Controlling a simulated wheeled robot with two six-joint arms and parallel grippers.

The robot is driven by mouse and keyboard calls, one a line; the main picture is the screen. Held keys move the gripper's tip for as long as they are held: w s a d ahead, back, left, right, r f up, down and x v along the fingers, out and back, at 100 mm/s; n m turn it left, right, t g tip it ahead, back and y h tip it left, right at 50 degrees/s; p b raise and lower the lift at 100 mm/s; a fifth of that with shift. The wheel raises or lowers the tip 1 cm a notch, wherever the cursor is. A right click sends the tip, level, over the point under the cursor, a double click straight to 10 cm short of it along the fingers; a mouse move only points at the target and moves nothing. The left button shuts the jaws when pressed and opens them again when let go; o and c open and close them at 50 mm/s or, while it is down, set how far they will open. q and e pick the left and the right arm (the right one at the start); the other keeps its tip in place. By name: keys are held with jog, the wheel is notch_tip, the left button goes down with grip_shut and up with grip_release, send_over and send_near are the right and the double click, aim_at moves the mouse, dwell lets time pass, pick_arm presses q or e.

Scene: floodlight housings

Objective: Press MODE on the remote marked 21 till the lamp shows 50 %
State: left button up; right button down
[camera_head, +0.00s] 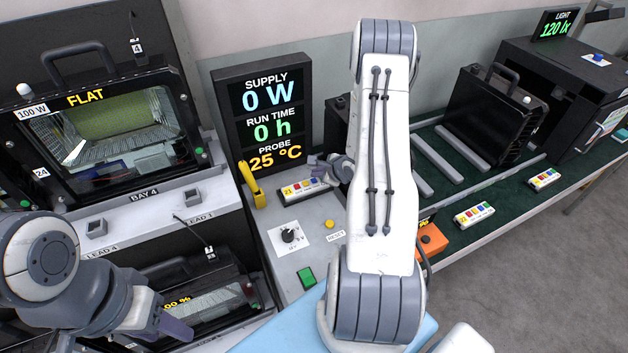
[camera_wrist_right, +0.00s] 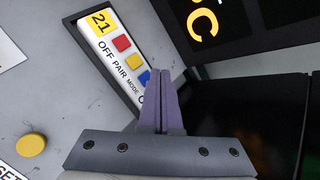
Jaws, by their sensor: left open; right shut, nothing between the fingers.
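The remote marked 21 (camera_head: 304,190) lies on the grey bench below the supply display. In the right wrist view the remote (camera_wrist_right: 103,42) shows a yellow 21 tag, red, yellow and blue buttons, and labels OFF, PAIR and MODE; its far end is hidden behind my fingers. My right gripper (camera_head: 318,164) is shut and empty, its tips (camera_wrist_right: 161,74) beside the blue MODE button (camera_wrist_right: 144,77); contact cannot be told. A lower floodlight (camera_head: 215,298) shows a yellow percentage, partly hidden, ending in 00 %. My left gripper (camera_head: 178,328) is open and empty in front of it.
A floodlight reading FLAT (camera_head: 110,130) stands in bay 4. The supply display (camera_head: 265,115) reads 0 W, 0 h, 25 °C. A dial (camera_head: 289,236), yellow button (camera_head: 329,224) and green button (camera_head: 306,277) are nearby. Other remotes (camera_head: 474,215) lie right; a light meter (camera_head: 556,25) reads 120 lx.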

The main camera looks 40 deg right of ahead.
aim_at(317, 183)
jog(key=shift+f, duration=0.2)
dwell(0.5)
jog(key=shift+f, duration=0.2)
jog(key=shift+f, duration=0.35)
dwell(0.7)
jog(key=shift+r+p, duration=0.8)
jog(key=shift+p, duration=0.2)
notch_tip(317, 183, up, 5)
jog(key=p, duration=0.5)
